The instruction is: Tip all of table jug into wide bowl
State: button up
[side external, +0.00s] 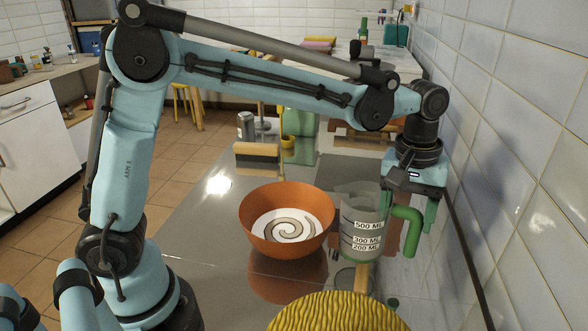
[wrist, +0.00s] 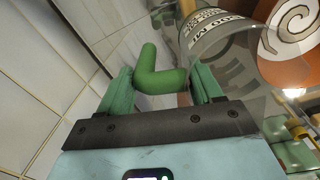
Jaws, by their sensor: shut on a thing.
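The table jug (side external: 360,228) is clear with black volume marks and a green handle (side external: 411,232). It looks upright, just right of the wide bowl. My gripper (side external: 408,203) comes down from above and is shut on the handle, which shows between its fingers in the wrist view (wrist: 165,80). The wide bowl (side external: 255,228) is orange with a pale inside and a grey spiral; part of it shows in the wrist view (wrist: 268,62). I cannot clearly tell the jug's contents or whether its base touches the counter.
A white tiled wall (side external: 510,130) stands close on the right. A yellow ridged object (side external: 338,314) is at the front edge. A roller-like tan object (side external: 257,152), a can (side external: 246,126) and green items stand behind the bowl. The glossy counter (side external: 195,230) is clear left of the bowl.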

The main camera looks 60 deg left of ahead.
jog(key=shift+w+d+f, duration=0.1)
jog(key=shift+d+f, duration=0.05)
jog(key=shift+f, duration=0.25)
jog(key=shift+r, duration=2.9)
